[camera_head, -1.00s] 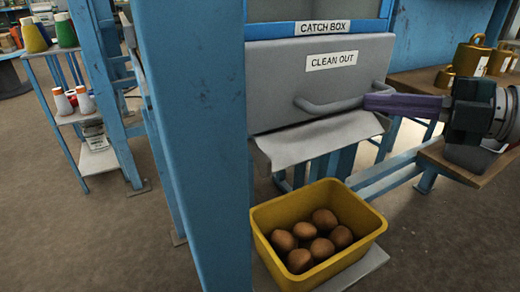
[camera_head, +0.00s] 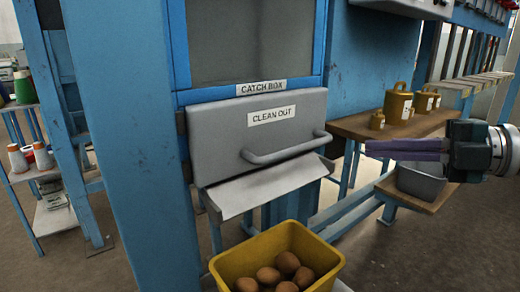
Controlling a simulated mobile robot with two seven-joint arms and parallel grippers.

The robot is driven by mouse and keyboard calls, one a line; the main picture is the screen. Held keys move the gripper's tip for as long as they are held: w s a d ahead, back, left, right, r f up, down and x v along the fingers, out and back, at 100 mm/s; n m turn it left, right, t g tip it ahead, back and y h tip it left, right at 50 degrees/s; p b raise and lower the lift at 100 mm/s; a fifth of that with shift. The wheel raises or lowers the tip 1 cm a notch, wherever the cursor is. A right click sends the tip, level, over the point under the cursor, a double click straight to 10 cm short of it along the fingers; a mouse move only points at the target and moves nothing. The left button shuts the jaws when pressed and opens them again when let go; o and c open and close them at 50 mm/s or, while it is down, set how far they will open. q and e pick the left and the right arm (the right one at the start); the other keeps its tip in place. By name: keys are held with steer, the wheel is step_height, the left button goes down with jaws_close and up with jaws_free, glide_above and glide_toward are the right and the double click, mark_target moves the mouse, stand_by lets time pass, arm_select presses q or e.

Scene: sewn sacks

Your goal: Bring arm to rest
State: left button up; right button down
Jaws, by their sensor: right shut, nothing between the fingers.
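My right gripper (camera_head: 368,149) comes in from the right edge. Its purple fingers are closed together and empty, pointing left. The fingertips are to the right of the grey catch box drawer (camera_head: 220,135) and apart from its bar handle (camera_head: 285,149). The drawer front carries a "CLEAN OUT" label and looks closed. My left gripper is out of view.
A yellow bin (camera_head: 225,268) with several brown round things stands below the pale chute (camera_head: 270,188). A grey tub (camera_head: 425,180) sits on a lower shelf. A blue post (camera_head: 140,150) stands at left.

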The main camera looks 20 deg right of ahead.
steer(key=a+r+m+t+h+p, duration=0.3)
steer(key=a+r+m+h+p, duration=0.55)
steer(key=m+p, duration=0.65)
steer(key=s+a+r+m+g+h+p, duration=0.1)
steer(key=s+a+r+m+g+p, duration=0.2)
steer(key=s+p, duration=0.35)
steer(key=s+a+r+m+g+h+p, duration=0.1)
steer(key=s+r+m+g+p, duration=0.3)
steer(key=s, duration=0.4)
steer(key=s+a+r+m+g+h+p, duration=0.1)
steer(key=s+a+r+g+p, duration=0.25)
steer(key=s+p, duration=0.35)
step_height(320, 180, up, 36)
steer(key=d+p, duration=0.1)
steer(key=p, duration=3.4)
steer(key=shift+f, duration=0.2)
steer(key=shift+d+g, duration=0.1)
steer(key=shift+g, duration=0.15)
